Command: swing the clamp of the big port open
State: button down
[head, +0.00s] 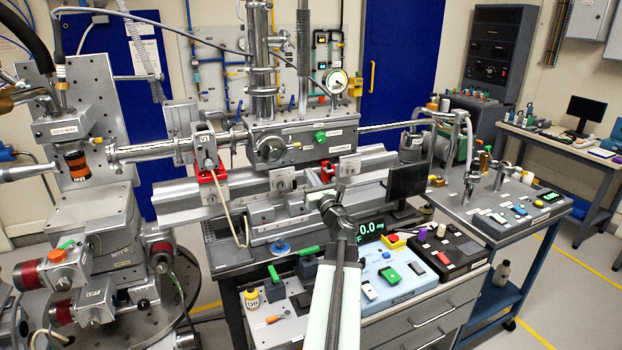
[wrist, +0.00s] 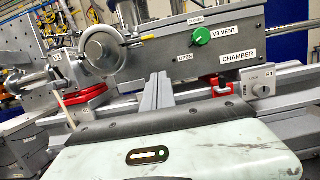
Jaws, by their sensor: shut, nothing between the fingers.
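The chamber (head: 303,143) is a grey metal box on a rail bench, and it also shows in the wrist view (wrist: 228,60). A large round port (head: 269,149) with a metal ring sits on its left front; it also shows in the wrist view (wrist: 104,48). The clamp's state is unclear. My gripper (wrist: 158,84) is shut and empty, below and right of the port in the wrist view, apart from it. In the head view my gripper (head: 327,203) is before the bench.
A green V3 vent knob (wrist: 200,36) is on the chamber front, right of the port. Left of it is the V1 valve (wrist: 56,70) with a red bracket (wrist: 92,97). A red clip (wrist: 220,86) and a grey knob block (wrist: 261,83) lie right. Control boxes (head: 392,278) fill the bench front.

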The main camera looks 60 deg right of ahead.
jog(key=w+d+r+p, duration=0.3)
jog(key=w+r+p, duration=0.1)
jog(key=r+p, duration=0.1)
jog(key=shift+w+d+r, duration=0.15)
jog(key=shift+w+r, duration=0.05)
jog(key=shift+w, duration=0.2)
